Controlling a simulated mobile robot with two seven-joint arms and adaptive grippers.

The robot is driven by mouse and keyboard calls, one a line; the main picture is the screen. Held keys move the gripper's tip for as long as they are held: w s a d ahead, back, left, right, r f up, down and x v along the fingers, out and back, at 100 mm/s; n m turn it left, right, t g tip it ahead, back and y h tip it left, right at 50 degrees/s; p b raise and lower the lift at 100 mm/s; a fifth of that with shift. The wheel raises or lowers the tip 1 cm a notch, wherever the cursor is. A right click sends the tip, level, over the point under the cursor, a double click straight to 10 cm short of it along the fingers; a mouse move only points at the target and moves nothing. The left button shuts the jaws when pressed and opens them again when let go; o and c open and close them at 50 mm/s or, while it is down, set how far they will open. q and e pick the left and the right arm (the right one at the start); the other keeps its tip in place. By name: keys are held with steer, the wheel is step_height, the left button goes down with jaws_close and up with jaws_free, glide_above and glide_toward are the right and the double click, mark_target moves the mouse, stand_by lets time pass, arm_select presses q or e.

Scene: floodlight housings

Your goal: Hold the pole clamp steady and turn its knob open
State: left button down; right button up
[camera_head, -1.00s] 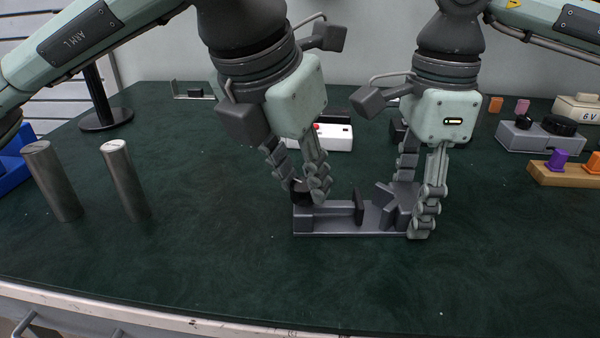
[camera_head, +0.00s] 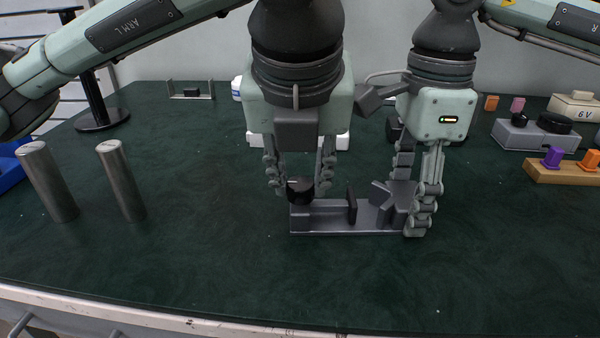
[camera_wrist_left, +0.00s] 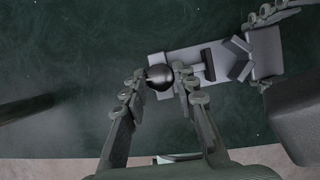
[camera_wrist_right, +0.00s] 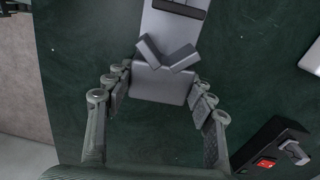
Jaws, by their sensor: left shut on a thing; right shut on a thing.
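The grey pole clamp (camera_head: 330,218) lies flat on the dark green table, with an upright jaw plate and a V-shaped block. Its round black knob (camera_head: 300,190) is at its left end. My left gripper (camera_head: 300,188) points down and is shut on the knob; the left wrist view shows the knob (camera_wrist_left: 159,77) between its fingertips. My right gripper (camera_head: 413,222) is shut on the clamp's right end, by the V-block. The right wrist view shows the V-block end (camera_wrist_right: 163,82) between the right fingers.
Two upright metal cylinders (camera_head: 120,180) stand at the left. A grey box with a black knob (camera_head: 535,135) and a wooden block with coloured pieces (camera_head: 565,172) are at the right. A white box (camera_head: 342,141) is partly hidden behind my left gripper. The front table is clear.

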stand_by(0.3)
arm_select(q)
steer(key=c, duration=1.2)
jaws_free()
steer(key=v, duration=1.2)
